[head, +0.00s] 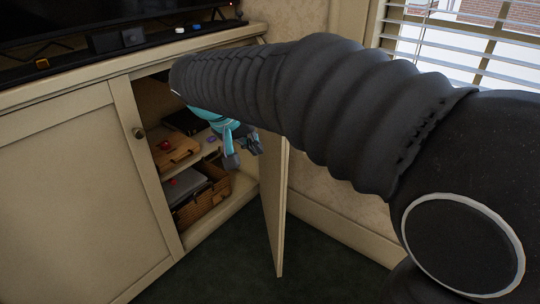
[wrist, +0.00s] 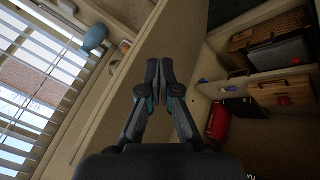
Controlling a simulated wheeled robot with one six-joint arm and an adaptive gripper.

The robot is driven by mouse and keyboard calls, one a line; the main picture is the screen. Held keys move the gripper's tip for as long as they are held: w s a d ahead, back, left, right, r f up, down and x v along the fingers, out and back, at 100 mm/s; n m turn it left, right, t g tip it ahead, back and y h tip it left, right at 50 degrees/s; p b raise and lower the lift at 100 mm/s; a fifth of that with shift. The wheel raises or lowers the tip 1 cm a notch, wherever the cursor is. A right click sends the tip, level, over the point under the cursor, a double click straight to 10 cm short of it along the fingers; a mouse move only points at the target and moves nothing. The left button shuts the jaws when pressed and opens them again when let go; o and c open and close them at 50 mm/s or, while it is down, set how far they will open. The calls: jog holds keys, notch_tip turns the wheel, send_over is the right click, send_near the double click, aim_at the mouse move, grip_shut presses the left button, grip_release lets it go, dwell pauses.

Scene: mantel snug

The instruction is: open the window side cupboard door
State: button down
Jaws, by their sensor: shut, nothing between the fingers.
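The window side cupboard door (head: 274,210) is the right-hand cream door. It stands swung well out from the cupboard front, seen nearly edge-on in the head view. In the wrist view its panel (wrist: 172,48) slants across the middle. My gripper (head: 243,153) is at the cupboard opening, on the inner side of this door. Its fingers are together and empty in the wrist view (wrist: 159,70). I cannot tell whether a finger touches the door. My arm hides the door's upper part in the head view.
The left cupboard door (head: 75,200) is shut, with a dark knob (head: 139,133). Inside the cupboard are a wooden board (head: 177,155), a wicker basket (head: 200,200) and small items on shelves. A window with blinds (head: 470,40) is at the right. Dark carpet lies clear in front.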

jog(key=shift+t, duration=0.3)
jog(key=shift+w+r+x, duration=0.1)
jog(key=shift+w+x, duration=0.15)
jog(key=shift+x, duration=1.65)
jog(key=shift+w+r+x, duration=0.1)
jog(key=shift+w+x, duration=0.15)
jog(key=shift+x, duration=1.65)
jog(key=shift+w+r+x, duration=0.15)
jog(key=shift+w+x, duration=0.1)
jog(key=shift+x, duration=1.65)
jog(key=shift+a, duration=0.2)
